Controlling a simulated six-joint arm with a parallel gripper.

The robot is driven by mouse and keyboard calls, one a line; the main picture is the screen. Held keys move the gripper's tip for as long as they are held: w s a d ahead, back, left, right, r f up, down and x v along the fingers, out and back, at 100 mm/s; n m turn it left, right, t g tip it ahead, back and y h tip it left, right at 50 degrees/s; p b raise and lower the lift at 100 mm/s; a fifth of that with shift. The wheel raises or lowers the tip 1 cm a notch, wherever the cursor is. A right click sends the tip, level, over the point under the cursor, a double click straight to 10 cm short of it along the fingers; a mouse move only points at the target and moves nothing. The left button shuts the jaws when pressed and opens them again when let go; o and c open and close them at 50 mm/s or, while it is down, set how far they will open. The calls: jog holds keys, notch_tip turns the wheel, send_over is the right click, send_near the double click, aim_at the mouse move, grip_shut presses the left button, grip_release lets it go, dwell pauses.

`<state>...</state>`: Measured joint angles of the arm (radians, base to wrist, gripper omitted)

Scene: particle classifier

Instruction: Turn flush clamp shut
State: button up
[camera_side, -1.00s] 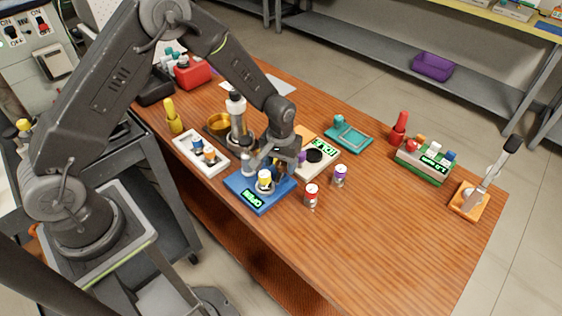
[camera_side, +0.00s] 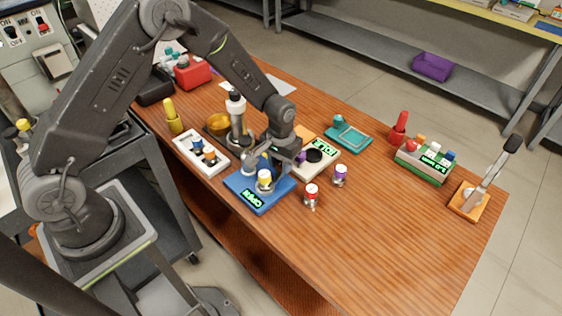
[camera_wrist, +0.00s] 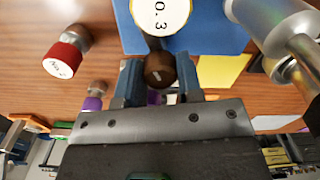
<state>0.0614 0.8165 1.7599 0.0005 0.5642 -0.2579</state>
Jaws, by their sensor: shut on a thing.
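The flush clamp is a blue base (camera_side: 276,192) with a small lit display (camera_side: 254,198) that appears to read OPEN in the side view. A yellow-and-white capped vial (camera_side: 264,178) stands upright on it. In the wrist view the blue plate (camera_wrist: 200,30) and the round white cap marked 0.3 (camera_wrist: 160,14) are at the top. My gripper (camera_side: 262,165) is low over the back of the base. In the wrist view its two blue fingers (camera_wrist: 160,82) are shut on a round brown knob (camera_wrist: 160,70) on a dark lever beside the cap. Part of the lever is hidden.
A red-capped vial (camera_side: 312,192) and a purple-capped vial (camera_side: 340,174) stand right of the base. A white rack (camera_side: 184,144) is to its left, a metal cylinder (camera_side: 237,104) behind it. A scale (camera_side: 328,148) is close behind right. The right front table is clear.

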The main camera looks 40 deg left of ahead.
jog(key=shift+m, duration=2)
jog(key=o, duration=0.9)
notch_tip(320, 180, up, 14)
jog(key=shift+f, duration=0.1)
